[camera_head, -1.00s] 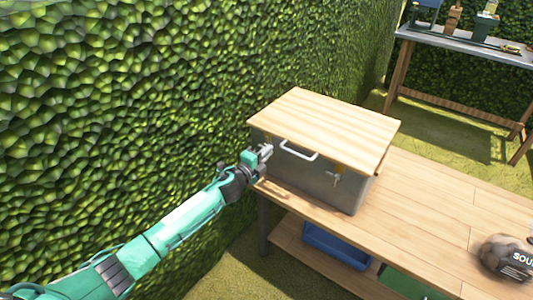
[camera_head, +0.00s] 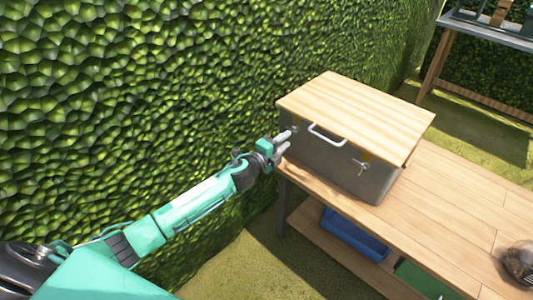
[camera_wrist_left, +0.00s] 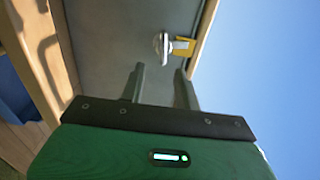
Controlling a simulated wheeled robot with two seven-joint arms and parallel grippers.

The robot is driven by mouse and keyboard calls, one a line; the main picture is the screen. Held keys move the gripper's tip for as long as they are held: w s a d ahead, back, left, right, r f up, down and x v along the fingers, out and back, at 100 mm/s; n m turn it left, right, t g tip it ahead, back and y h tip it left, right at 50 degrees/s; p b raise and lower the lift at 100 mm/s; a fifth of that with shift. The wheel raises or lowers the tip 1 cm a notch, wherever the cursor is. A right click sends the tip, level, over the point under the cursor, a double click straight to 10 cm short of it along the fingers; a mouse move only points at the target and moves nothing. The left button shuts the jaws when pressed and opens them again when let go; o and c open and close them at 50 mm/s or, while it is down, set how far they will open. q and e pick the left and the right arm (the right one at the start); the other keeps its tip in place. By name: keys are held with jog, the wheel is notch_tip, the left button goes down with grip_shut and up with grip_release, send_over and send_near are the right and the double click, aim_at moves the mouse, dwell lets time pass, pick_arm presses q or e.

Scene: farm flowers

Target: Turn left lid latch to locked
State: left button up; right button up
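A grey metal box (camera_head: 335,168) with a wooden lid (camera_head: 350,108) stands on the bench; the lid is down. The left lid latch (camera_head: 294,128) is on the box front, near the left corner. In the left wrist view, the latch's silver knob (camera_wrist_left: 163,46) sits beside a yellow plate (camera_wrist_left: 183,46) and lies roughly along the lid edge. My left gripper (camera_head: 285,142) is in front of this latch. Its fingers (camera_wrist_left: 161,84) are apart, with nothing between them, short of the knob. My right gripper is not in view.
A white handle (camera_head: 327,136) and the right latch (camera_head: 361,167) are on the box front. A hedge (camera_head: 150,80) rises behind my left arm. A blue bin (camera_head: 355,235) sits below.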

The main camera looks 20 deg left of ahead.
pick_arm(q)
jog(key=v, duration=0.9)
jog(key=shift+s+a, duration=0.15)
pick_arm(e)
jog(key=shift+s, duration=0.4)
